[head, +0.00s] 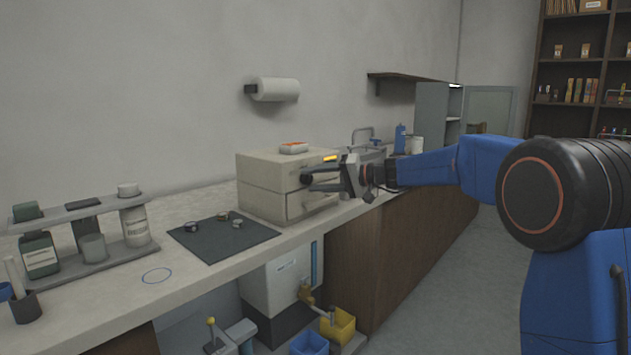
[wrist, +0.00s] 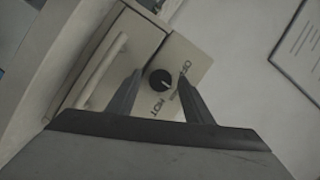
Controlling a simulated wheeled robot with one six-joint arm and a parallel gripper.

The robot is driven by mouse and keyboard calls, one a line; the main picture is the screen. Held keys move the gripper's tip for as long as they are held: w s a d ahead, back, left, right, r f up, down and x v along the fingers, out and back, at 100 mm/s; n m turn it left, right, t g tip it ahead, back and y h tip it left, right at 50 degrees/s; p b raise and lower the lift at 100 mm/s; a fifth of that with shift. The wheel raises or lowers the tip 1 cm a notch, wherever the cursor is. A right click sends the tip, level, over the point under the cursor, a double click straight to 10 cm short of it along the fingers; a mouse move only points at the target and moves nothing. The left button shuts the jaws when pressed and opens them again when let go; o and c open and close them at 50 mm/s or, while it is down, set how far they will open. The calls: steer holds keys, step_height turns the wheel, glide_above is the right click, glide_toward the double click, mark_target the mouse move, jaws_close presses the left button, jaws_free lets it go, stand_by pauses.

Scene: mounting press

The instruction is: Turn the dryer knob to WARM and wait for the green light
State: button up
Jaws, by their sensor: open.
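The dryer (head: 262,170) is a beige two-drawer box on the counter, with a lit amber strip (head: 331,158) at its upper right front. No green light shows. In the wrist view, its round black knob (wrist: 160,79) sits on the beige front panel. HOT is legible beside it; other lettering is partly hidden by a finger. The pale mark on the knob is too small to read its setting surely. My gripper (head: 311,184) is open at the dryer's front. In the wrist view, its fingers appear on either side of the knob; contact cannot be told.
A small orange-and-white item (head: 293,147) lies on the dryer. Left of it, a dark mat (head: 215,243) holds several small parts, and a rack (head: 100,262) holds bottles. Below the counter are a yellow bin (head: 340,327) and a blue bin (head: 309,343). Floor at right is clear.

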steer(key=v, duration=1.7)
steer(key=shift+d, duration=0.2)
steer(key=s+d+f+g+h, duration=0.15)
steer(key=s+f, duration=0.25)
steer(key=s, duration=0.4)
steer(key=s+d+f+m+h, duration=0.1)
steer(key=s+f+h, duration=0.2)
steer(key=s, duration=0.6)
steer(key=s+d+f+h, duration=0.2)
steer(key=s+f+h, duration=0.15)
steer(key=s, duration=0.45)
steer(key=s+d+f+h, duration=0.2)
steer(key=s+d+f, duration=0.3)
steer(key=s, duration=0.2)
steer(key=s+d+f+t+h, duration=0.1)
steer(key=s+d+f, duration=0.3)
steer(key=s, duration=0.4)
steer(key=s+d+f+h, duration=0.4)
steer(key=s+d+f, duration=0.1)
steer(key=s+f, duration=0.1)
steer(key=shift+s+d+f+m, duration=0.3)
steer(key=shift+s+f, duration=0.1)
steer(key=shift+s, duration=0.35)
stand_by(0.8)
